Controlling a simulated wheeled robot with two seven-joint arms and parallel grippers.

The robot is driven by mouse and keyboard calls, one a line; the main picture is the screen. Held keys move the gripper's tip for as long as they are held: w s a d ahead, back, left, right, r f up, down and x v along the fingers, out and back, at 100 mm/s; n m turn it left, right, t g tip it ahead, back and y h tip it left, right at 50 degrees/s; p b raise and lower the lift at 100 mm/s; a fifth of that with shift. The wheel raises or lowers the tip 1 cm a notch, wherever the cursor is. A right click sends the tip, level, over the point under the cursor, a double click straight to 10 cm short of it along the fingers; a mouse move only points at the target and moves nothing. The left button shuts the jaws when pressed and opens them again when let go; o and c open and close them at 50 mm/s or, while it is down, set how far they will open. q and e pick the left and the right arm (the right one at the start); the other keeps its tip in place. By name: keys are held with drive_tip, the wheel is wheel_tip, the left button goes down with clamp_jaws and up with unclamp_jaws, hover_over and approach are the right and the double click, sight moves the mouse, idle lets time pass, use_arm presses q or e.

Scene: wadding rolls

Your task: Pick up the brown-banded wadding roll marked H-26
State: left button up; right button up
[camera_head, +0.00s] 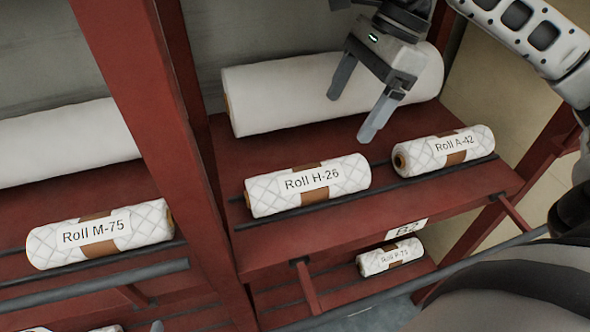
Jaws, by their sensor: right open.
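The roll H-26 (307,186) is a white quilted roll with a brown band and a printed label. It lies on its side on dark rails on the red shelf (370,222), in the middle of the view. My right gripper (352,112) is open and empty. It hangs above and behind the roll, to the upper right of it in the picture, with its fingers pointing down. The fingers appear apart from the roll. My left gripper cannot be clearly made out.
Roll A-42 (445,151) lies to the right on the same shelf. A large white roll (290,92) lies behind. A red upright (160,140) separates roll M-75 (100,234) at left. Roll P-75 (390,257) lies on the shelf below.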

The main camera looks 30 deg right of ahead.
sight(318, 169)
drive_tip(key=x, duration=1.5)
drive_tip(key=shift+s+a+f+b, duration=0.15)
drive_tip(key=shift+f+b, duration=0.1)
drive_tip(key=shift+b, duration=0.15)
drive_tip(key=shift+c, duration=0.4)
drive_tip(key=c, duration=1)
